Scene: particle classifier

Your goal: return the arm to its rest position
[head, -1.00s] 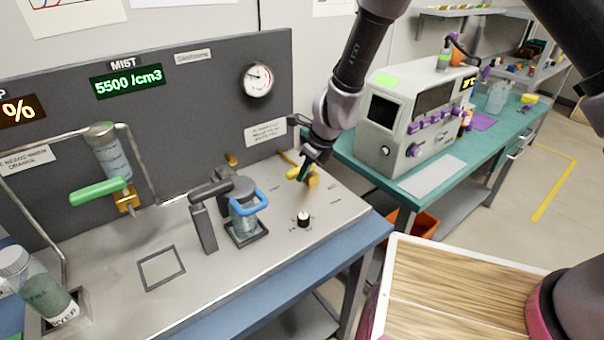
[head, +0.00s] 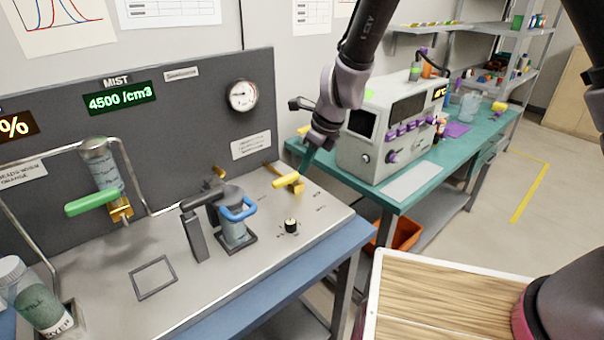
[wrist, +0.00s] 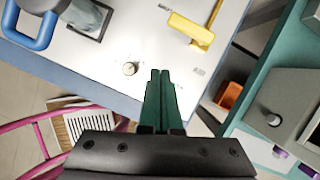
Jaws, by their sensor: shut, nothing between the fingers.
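My gripper (head: 306,160) hangs over the right part of the steel bench in the head view, near a yellow lever (head: 287,181). In the wrist view its two green fingers (wrist: 160,78) are together with nothing between them. The yellow lever also shows in the wrist view (wrist: 190,30), ahead of the fingertips and apart from them in that picture.
A clear container with a blue handle (head: 238,208) stands left of my gripper. A green-handled valve (head: 92,202) is farther left. A grey instrument (head: 375,130) stands on the teal bench at right, close to my arm. A wooden-topped surface (head: 440,295) lies in front.

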